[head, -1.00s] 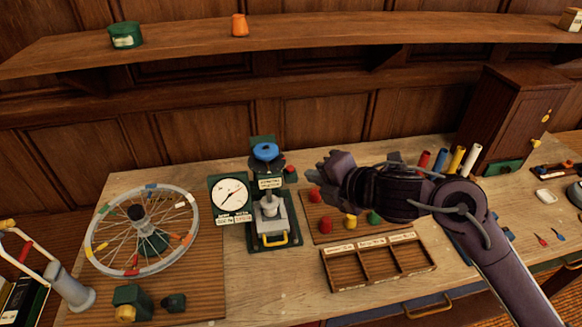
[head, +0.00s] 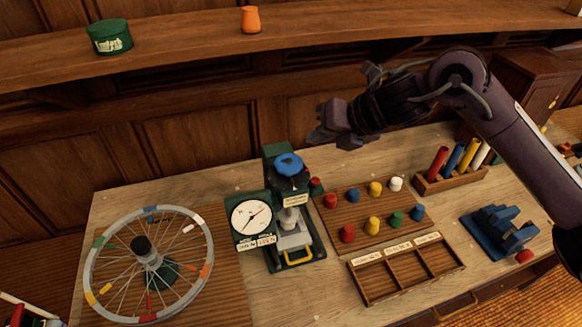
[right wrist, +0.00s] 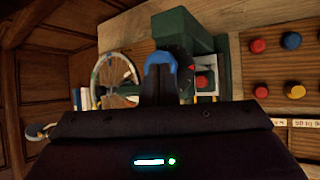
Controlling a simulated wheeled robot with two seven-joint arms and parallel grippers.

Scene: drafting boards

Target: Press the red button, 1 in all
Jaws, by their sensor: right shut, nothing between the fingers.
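A red button (head: 315,186) sits at the right side of the green press (head: 275,160), beside its blue knob (head: 288,164). In the right wrist view, a red cap (right wrist: 201,83) on the press appears to be the same button, right of the fingers. My right gripper (head: 325,136) is shut and empty. It is in the air above and a little right of the button, apart from it. In the right wrist view, its dark fingers (right wrist: 158,84) overlap the blue knob (right wrist: 160,60). My left gripper is not in view.
A pegboard (head: 378,232) with several coloured pegs, some red, lies right of the press. An empty divided tray (head: 405,270) is in front of it. A spoked wheel (head: 150,260) stands left of the dial (head: 250,216). A shelf (head: 190,50) runs above.

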